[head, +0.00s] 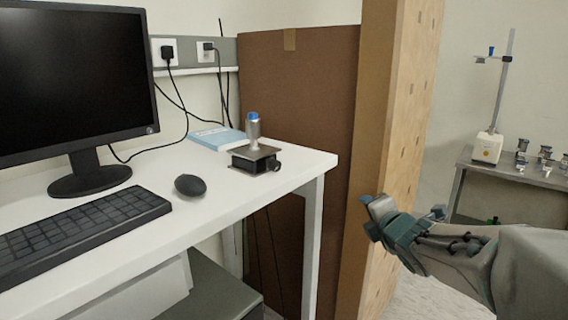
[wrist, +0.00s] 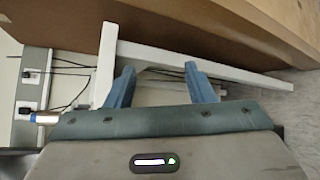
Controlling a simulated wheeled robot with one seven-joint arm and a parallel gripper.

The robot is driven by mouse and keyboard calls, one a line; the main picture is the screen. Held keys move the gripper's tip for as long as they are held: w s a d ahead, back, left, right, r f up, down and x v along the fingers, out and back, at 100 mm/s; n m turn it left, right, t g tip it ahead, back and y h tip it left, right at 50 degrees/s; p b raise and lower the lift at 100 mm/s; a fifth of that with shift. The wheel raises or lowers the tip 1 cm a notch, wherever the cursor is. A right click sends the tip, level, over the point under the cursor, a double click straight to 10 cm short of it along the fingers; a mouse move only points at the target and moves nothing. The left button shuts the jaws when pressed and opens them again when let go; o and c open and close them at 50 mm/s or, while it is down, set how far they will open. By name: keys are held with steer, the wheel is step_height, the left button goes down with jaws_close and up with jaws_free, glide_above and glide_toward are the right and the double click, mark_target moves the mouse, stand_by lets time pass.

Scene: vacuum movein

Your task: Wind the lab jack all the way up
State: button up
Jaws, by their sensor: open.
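The lab jack (head: 268,153) stands near the right end of the white desk in the head view. It looks low, with its top plate close above its dark base. Its dark knob (head: 277,165) faces right. My gripper (head: 368,204) is to the right of the desk, apart from the jack. The jack itself is not clear there.
The white desk (head: 225,205) holds a monitor (head: 72,75), a keyboard (head: 80,222), a mouse (head: 188,185) and a blue book (head: 217,138) behind the jack. A brown panel (head: 300,110) and a wooden panel edge (head: 400,110) stand behind and right of the desk.

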steer(key=w+a+r+n+t+y, duration=0.15)
steer(key=a+r+n+y, duration=0.3)
steer(key=n, duration=0.45)
steer(key=n+g+y+p, duration=0.2)
steer(key=n+g+y, duration=0.45)
steer(key=n, duration=0.85)
glide_toward(278, 166)
steer(key=shift+t+y, duration=0.7)
steer(key=x, duration=0.3)
steer(key=f+x, duration=0.1)
steer(key=x, duration=0.4)
steer(key=shift+w+a+f+b, duration=0.15)
steer(key=shift+a+f+b, duration=0.2)
steer(key=shift+f, duration=0.05)
steer(key=c, duration=1)
